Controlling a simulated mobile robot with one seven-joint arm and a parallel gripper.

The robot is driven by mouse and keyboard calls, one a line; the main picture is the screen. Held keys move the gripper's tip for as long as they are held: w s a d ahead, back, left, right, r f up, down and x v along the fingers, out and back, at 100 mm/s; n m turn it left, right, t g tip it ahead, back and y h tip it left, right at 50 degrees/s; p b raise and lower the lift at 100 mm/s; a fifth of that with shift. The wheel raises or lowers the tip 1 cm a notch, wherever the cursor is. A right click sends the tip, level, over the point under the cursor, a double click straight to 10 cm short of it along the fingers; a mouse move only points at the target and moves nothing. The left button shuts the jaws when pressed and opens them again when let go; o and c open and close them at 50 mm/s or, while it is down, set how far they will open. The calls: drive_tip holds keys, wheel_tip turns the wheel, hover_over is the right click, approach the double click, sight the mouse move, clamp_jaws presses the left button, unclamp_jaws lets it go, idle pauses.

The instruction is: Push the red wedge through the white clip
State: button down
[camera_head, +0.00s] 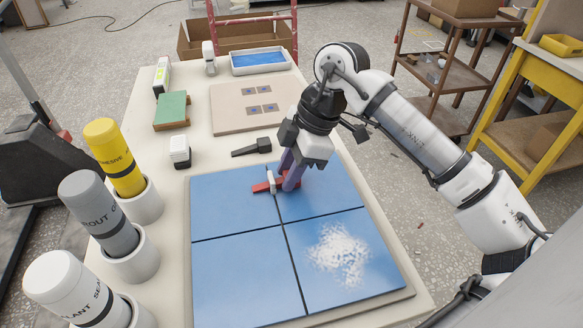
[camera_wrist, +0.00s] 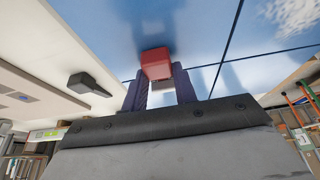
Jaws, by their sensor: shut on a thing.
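The red wedge (camera_head: 262,187) lies on the blue tile panel (camera_head: 235,265), at the joint between the two far tiles. The white clip (camera_head: 271,182) stands upright at that joint, and red shows on both sides of it. My gripper (camera_head: 288,184) is low over the panel just right of the clip, its purple fingers shut on the red wedge. In the wrist view the red wedge (camera_wrist: 156,64) sits between the fingertips, its end facing the camera. A small pale piece shows below it, and I cannot tell what it is. The fingers hide part of the wedge.
A dark-handled tool (camera_head: 252,147) and a small white block (camera_head: 180,151) lie behind the panel. Yellow, grey and white bottles stand in holders at the left. A board with small tiles (camera_head: 240,105), a green block (camera_head: 172,109) and a blue tray (camera_head: 258,60) are farther back. The near tiles are clear except for a white powdery patch (camera_head: 340,252).

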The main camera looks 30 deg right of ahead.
sight(284, 175)
drive_tip(key=shift+w+a, duration=0.15)
drive_tip(key=shift+a, duration=0.25)
drive_tip(key=c, duration=1)
unclamp_jaws()
drive_tip(key=shift+c, duration=0.2)
drive_tip(key=shift+o, duration=0.4)
drive_tip(key=shift+o, duration=1.3)
drive_tip(key=shift+r, duration=0.1)
drive_tip(key=shift+r+p, duration=1.75)
drive_tip(key=shift+r, duration=1.2)
drive_tip(key=shift+f, duration=0.1)
